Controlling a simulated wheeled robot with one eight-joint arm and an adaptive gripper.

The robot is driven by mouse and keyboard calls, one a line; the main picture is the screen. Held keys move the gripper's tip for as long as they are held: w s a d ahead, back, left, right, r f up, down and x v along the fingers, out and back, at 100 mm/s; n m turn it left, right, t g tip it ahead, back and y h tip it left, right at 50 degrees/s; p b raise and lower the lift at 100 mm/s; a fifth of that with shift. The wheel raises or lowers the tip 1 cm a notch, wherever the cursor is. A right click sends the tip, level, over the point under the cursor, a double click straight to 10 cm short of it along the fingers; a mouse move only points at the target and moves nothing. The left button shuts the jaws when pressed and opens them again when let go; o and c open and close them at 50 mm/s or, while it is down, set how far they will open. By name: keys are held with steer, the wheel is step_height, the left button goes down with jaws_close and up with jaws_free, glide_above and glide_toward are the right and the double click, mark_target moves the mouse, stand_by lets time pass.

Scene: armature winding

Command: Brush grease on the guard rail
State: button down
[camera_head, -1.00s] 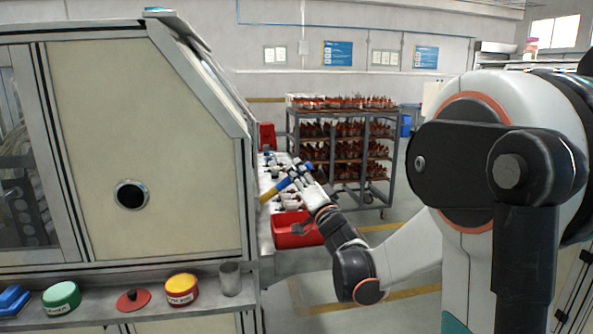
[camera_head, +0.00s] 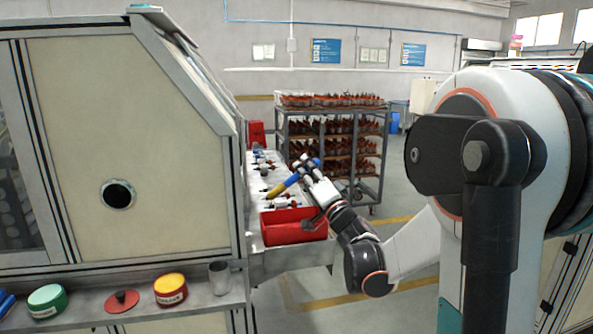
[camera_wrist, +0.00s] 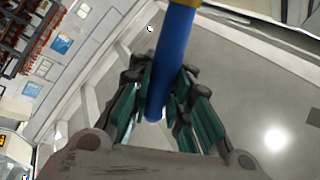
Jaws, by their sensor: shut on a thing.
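My gripper (camera_head: 309,174) is shut on a brush-like tool with a blue handle (camera_head: 310,165) and a yellow part (camera_head: 283,187). It holds the tool tilted above a red bin beside the machine, the yellow part pointing down and left. In the wrist view the blue handle (camera_wrist: 171,62) stands between the fingers (camera_wrist: 158,92). Whether grease is on the tool cannot be seen. A red tin with a yellow top (camera_head: 170,288) and a green tin (camera_head: 47,299) stand on the front ledge. I cannot make out which part is the guard rail.
A red bin (camera_head: 285,238) sits at the end of a side bench with small parts. A red lid (camera_head: 122,301) and a grey cup (camera_head: 219,278) are on the ledge (camera_head: 90,310). The cream machine (camera_head: 80,140) fills the left. A loaded rack trolley (camera_head: 282,135) stands behind.

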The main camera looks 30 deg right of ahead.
steer(key=shift+s+d, duration=0.1)
steer(key=shift+d, duration=0.3)
